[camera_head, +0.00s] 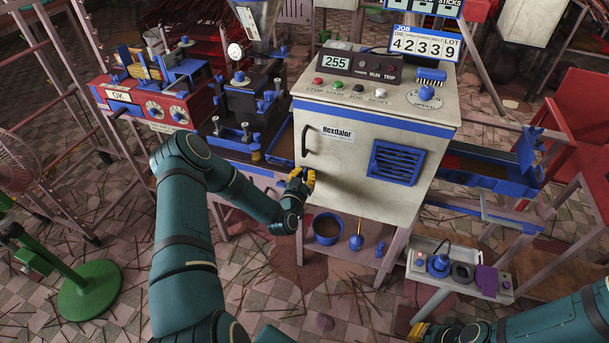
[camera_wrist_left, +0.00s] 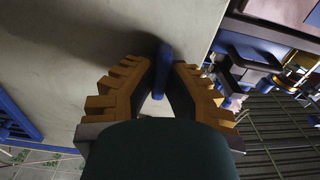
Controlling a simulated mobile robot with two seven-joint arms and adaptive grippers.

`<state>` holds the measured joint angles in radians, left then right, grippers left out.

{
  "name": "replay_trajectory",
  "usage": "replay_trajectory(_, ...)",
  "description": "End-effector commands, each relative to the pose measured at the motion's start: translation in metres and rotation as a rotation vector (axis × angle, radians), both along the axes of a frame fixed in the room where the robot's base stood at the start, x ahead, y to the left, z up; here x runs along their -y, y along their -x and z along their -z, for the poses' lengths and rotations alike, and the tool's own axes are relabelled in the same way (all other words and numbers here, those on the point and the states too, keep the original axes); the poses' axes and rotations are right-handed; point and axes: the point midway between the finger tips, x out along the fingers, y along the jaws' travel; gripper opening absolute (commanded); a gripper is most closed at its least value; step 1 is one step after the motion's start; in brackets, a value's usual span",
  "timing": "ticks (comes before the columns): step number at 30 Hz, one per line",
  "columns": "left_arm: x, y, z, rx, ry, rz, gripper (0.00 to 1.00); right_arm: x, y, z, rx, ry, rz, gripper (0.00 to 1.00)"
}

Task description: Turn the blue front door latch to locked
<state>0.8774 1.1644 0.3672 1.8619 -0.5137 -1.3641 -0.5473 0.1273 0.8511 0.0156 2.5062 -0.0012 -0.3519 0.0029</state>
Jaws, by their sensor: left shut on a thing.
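The blue latch (camera_wrist_left: 162,68) shows in the left wrist view as a narrow blue bar on the pale front door (camera_wrist_left: 70,60). My left gripper (camera_wrist_left: 158,85) is shut on it, with one yellow toothed finger on each side. The latch runs roughly along the fingers in this view, leaning slightly. In the head view my left gripper (camera_head: 301,181) is at the lower left of the white cabinet's door (camera_head: 345,185) and hides the latch. My right gripper (camera_head: 428,331) is at the bottom edge of the head view, apart from the cabinet, and its jaws are unclear.
A dark door handle (camera_head: 306,140) is above my left gripper, and a blue vent (camera_head: 397,163) is to its right. A blue bucket (camera_head: 327,228) stands on the shelf below. A small tray (camera_head: 458,270) with several items is at the lower right. A blue-topped machine (camera_head: 245,105) stands left.

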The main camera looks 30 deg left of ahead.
Motion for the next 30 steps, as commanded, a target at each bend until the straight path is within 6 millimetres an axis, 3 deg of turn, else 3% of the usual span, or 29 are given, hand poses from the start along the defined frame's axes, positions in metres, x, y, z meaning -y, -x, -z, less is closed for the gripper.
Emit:
replay_trajectory(15,0.002,-0.002,-0.002,-0.071,-0.321,0.0,0.0,0.0,-0.003,0.012,0.006,0.001,0.001,0.0)
replay_trajectory(30,0.001,-0.002,-0.002,-0.083,-0.376,-0.002,0.0,0.0,-0.003,0.014,0.008,0.001,0.002,0.0)
